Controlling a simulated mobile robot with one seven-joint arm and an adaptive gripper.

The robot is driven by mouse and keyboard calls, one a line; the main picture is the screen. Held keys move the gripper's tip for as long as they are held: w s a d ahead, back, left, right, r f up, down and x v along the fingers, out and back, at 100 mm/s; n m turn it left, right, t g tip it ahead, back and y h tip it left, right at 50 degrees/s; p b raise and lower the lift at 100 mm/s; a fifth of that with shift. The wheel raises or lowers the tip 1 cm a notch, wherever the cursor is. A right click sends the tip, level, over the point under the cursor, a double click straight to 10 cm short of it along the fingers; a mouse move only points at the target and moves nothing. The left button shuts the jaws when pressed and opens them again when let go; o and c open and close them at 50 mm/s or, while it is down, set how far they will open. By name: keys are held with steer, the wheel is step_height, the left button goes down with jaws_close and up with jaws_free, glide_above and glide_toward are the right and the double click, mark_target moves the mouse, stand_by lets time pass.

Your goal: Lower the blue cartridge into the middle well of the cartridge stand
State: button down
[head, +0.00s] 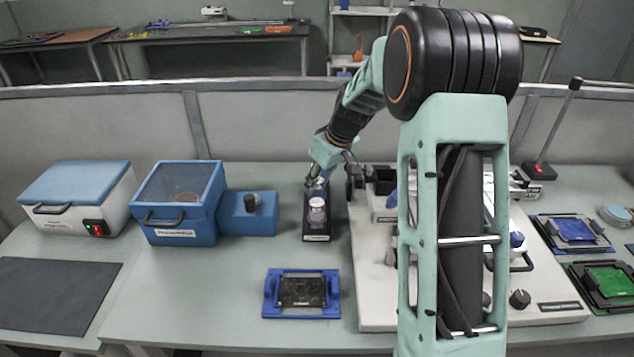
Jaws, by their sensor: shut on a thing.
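The cartridge stand (316,238) is a narrow black block left of the middle of the bench, its length running away from me. A pale cartridge with a whitish cap (317,210) stands upright in its near part. My gripper (323,178) is over the far part of the stand, pointing down. It is shut on the blue cartridge (320,186), which shows as a small bluish patch just behind the pale one. The blue cartridge's lower end and the middle well are hidden, so I cannot tell whether it is inside the well or above it.
A blue box with a clear lid (178,200) and a low blue block with a black knob (247,214) stand left of the stand. A white machine base (375,290) is close on its right. A blue-framed plate (301,293) lies in front.

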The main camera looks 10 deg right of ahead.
steer(key=c, duration=1.5)
jaws_free()
steer(key=c, duration=0.3)
steer(key=shift+c, duration=0.2)
steer(key=shift+r+p, duration=2)
steer(key=shift+r, duration=1.55)
steer(key=shift+b, duration=0.3)
